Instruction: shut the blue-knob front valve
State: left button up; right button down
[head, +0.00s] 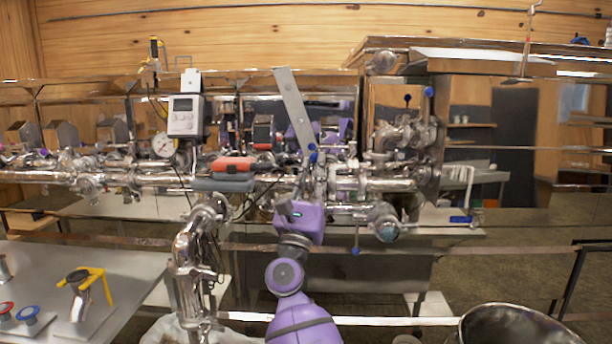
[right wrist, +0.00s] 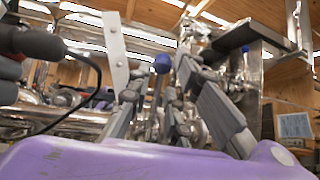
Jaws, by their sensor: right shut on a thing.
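The blue knob (head: 312,148) of a front valve stands up on a thin lever at the front of the shiny pipework. It also shows in the right wrist view (right wrist: 163,63), with its lever running down between the grey fingers. My right gripper (head: 307,182) reaches up from below, just under the knob. In the right wrist view, my right gripper (right wrist: 160,88) has a finger on either side of the lever and is shut on it. The exact contact is small and partly hidden by the fingers. My left gripper is not in view.
A tilted metal strip (head: 294,110) rises just behind the knob. A red-and-grey clamp-like item (head: 232,172) and a grey meter (head: 185,115) are to the left. Other blue knobs hang below (head: 355,251) and stand upper right (head: 429,92). A steel pot (head: 515,325) is at lower right.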

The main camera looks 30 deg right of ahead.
jog(key=shift+s+d+m+g, duration=0.2)
jog(key=shift+m+g, duration=0.1)
jog(key=shift+m, duration=0.2)
jog(key=c, duration=1.9)
grip_release()
jog(key=v, duration=1.2)
jog(key=shift+d, duration=0.1)
